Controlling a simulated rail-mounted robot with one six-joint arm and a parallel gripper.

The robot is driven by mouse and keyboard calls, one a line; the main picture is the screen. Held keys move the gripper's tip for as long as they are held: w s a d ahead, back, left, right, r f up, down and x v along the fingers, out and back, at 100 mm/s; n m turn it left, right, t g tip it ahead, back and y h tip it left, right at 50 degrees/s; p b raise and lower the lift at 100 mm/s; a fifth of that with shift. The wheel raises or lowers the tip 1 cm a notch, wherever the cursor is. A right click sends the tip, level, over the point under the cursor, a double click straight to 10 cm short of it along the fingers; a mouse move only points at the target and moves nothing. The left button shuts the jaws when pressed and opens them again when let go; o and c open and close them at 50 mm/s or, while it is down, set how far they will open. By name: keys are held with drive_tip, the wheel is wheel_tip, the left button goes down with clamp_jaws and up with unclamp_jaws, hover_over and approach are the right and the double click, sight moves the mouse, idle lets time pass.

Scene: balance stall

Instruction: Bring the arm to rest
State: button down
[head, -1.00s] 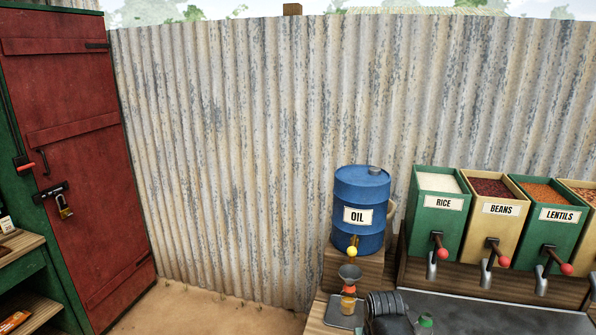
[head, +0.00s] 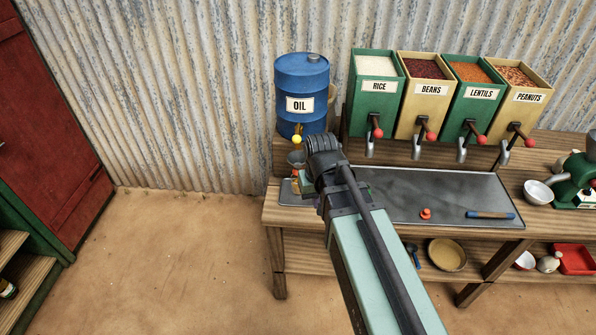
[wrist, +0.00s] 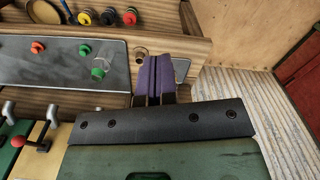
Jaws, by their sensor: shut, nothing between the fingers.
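My gripper (wrist: 156,62) shows in the wrist view with its two purple fingers together and nothing between them. The fingers are over the wooden front edge of the bench, beside the dark metal top. In the head view my arm reaches up from the bottom and bends at the left end of the bench, just in front of the oil drum (head: 302,85). My fingers are mostly hidden there behind my wrist. The drum has a yellow tap knob (head: 297,139), with a grey funnel (head: 295,158) below it, partly covered by my arm.
Dispensers of rice (head: 377,92), beans (head: 425,85), lentils (head: 473,92) and peanuts (head: 518,93) line the back. A clear bottle (wrist: 100,68) stands near my fingers. Left floor is clear.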

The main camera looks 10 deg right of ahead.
drive_tip(key=w+r+p, duration=0.4)
drive_tip(key=w+r, duration=0.1)
drive_tip(key=w, duration=0.3)
drive_tip(key=w+r+p, duration=0.4)
drive_tip(key=w+r, duration=0.2)
drive_tip(key=w, duration=0.2)
drive_tip(key=n, duration=0.3)
hover_over(297, 136)
wheel_tip(297, 136, down, 5)
drive_tip(key=b, duration=0.5)
drive_tip(key=shift+w+f, duration=0.15)
drive_tip(key=shift+f, duration=0.05)
drive_tip(key=shift+f+b, duration=0.1)
drive_tip(key=shift+b, duration=0.2)
wheel_tip(297, 136, down, 5)
drive_tip(key=b, duration=0.5)
drive_tip(key=shift+f, duration=0.1)
drive_tip(key=shift+r, duration=0.2)
idle(3.3)
